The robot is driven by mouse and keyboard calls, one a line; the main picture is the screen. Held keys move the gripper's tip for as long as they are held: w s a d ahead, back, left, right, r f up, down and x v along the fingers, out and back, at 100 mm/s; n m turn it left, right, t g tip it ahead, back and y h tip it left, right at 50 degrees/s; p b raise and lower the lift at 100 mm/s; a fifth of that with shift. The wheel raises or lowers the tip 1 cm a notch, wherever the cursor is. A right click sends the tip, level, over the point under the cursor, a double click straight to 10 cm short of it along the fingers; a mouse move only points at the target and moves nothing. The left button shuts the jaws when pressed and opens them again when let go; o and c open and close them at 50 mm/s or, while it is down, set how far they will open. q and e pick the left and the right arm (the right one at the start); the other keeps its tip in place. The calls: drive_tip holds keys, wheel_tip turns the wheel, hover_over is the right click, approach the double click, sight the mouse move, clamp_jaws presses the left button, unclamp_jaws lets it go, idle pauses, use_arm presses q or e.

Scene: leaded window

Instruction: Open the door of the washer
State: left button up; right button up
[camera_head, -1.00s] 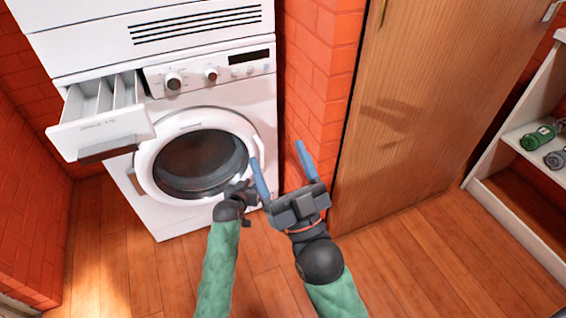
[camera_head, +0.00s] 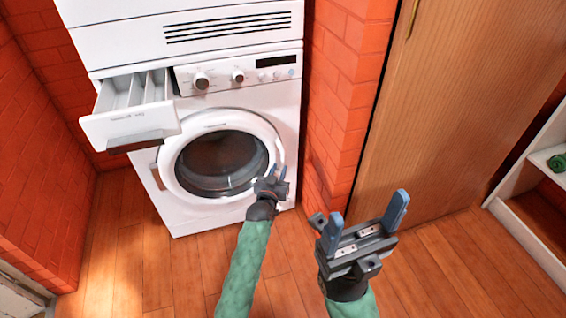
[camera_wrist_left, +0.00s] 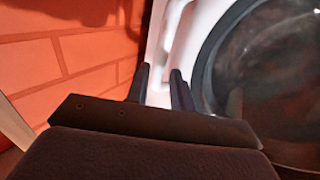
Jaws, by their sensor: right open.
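The white washer (camera_head: 235,120) stands at the left of the head view. Its round door (camera_head: 222,163) has dark glass in a white ring and looks closed. My left gripper (camera_head: 275,172) is at the door's right edge, its fingers pointing at the white rim. In the left wrist view my left gripper (camera_wrist_left: 158,85) has its fingers slightly apart, with white surface showing between and beyond them. The dark door glass (camera_wrist_left: 265,65) is to their right. Whether they touch the door is unclear. My right gripper (camera_head: 362,220) is open and empty, in front of the brick pillar and wooden door.
The washer's detergent drawer (camera_head: 130,124) is pulled out at upper left. A brick pillar (camera_head: 335,110) stands right of the washer, then a wooden door (camera_head: 465,100). A white shelf (camera_head: 535,190) is at far right. The wooden floor (camera_head: 190,275) in front is clear.

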sight(282, 163)
use_arm(q)
drive_tip(key=shift+b+x, duration=0.4)
drive_tip(key=shift+x, duration=2.25)
clamp_jaws()
